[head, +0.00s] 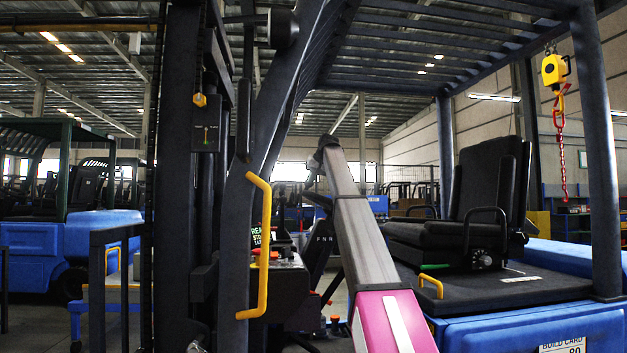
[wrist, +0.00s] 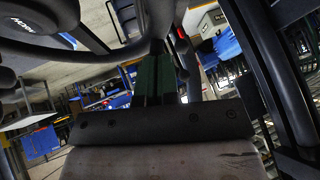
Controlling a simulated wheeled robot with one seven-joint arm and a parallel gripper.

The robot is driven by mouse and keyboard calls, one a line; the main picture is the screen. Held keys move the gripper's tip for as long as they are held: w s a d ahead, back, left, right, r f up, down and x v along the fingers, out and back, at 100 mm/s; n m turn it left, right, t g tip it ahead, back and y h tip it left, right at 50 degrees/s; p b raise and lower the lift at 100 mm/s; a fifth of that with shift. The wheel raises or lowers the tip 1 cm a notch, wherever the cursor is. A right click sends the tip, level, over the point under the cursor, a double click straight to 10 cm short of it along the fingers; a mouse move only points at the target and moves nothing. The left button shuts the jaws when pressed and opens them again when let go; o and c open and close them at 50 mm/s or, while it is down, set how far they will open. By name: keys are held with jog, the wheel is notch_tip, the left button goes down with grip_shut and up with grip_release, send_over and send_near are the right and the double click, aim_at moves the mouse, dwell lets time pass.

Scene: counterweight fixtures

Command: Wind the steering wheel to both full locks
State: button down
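The steering wheel (wrist: 95,28) shows partly in the wrist view at the upper left, as dark curved parts beside a dark hub with white lettering. Much of it is cut off by the frame edge, so its turn angle cannot be read. In the head view the wheel cannot be made out clearly among the dark parts behind my arm. In the head view the gripper is hidden at my arm's far end.
The forklift's mast and front pillar with a yellow grab handle (head: 262,245) stand left of my arm. The black seat (head: 470,205) is to the right, with an overhead guard above. A yellow hoist (head: 555,71) with a red chain hangs at the far right.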

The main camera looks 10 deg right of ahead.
jog(key=w+d+f, duration=0.1)
jog(key=w+d, duration=0.1)
jog(key=w, duration=0.2)
jog(key=w+d+f, duration=0.1)
jog(key=w+d, duration=0.1)
jog(key=w, duration=0.2)
jog(key=w+d+f, duration=0.1)
jog(key=w+d, duration=0.2)
jog(key=w, duration=0.1)
jog(key=shift+w, duration=0.35)
jog(key=d+f, duration=0.1)
jog(key=d, duration=0.1)
jog(key=w+d, duration=0.1)
jog(key=d, duration=0.1)
jog(key=w+d+f, duration=0.1)
jog(key=d, duration=0.1)
jog(key=shift+f, duration=0.3)
jog(key=d+f, duration=0.1)
jog(key=d, duration=0.1)
jog(key=s+d+f, duration=0.1)
jog(key=d, duration=0.3)
jog(key=shift+s+d+f, duration=0.3)
jog(key=shift+f, duration=0.1)
jog(key=shift+w, duration=0.15)
jog(key=d+r, duration=0.3)
jog(key=r, duration=0.5)
jog(key=shift+d, duration=0.2)
